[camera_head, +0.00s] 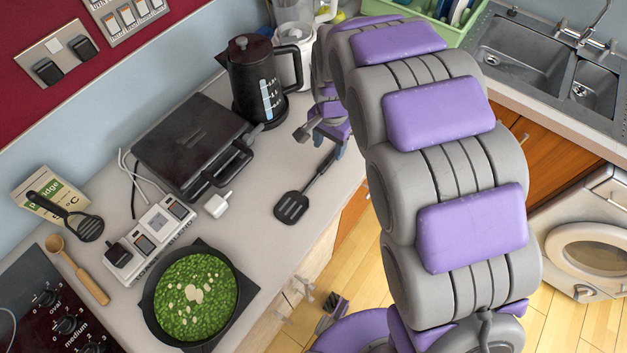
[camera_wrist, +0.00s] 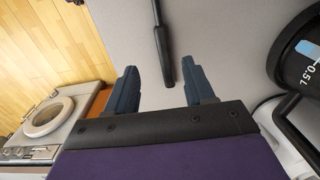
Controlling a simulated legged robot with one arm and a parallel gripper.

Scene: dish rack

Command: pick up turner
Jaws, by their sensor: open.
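A black slotted turner (camera_head: 293,206) lies flat on the countertop, its head toward the front and its handle pointing up and right toward my gripper. My gripper (camera_head: 322,142) is above the counter by the handle's end, partly hidden by my arm. In the wrist view, my gripper (camera_wrist: 163,80) is open, with two blue-grey fingers apart. The end of the turner's handle (camera_wrist: 162,50) shows between the fingertips, with a gap on each side. Its head is out of the wrist view. I cannot tell the height between fingers and handle.
A black kettle (camera_head: 254,80) stands behind my gripper; it also shows at the wrist view's right (camera_wrist: 300,55). A closed black grill (camera_head: 190,145), a power strip (camera_head: 150,240) and a pan of green food (camera_head: 197,293) are to the left. The counter (camera_head: 250,235) around the turner is clear.

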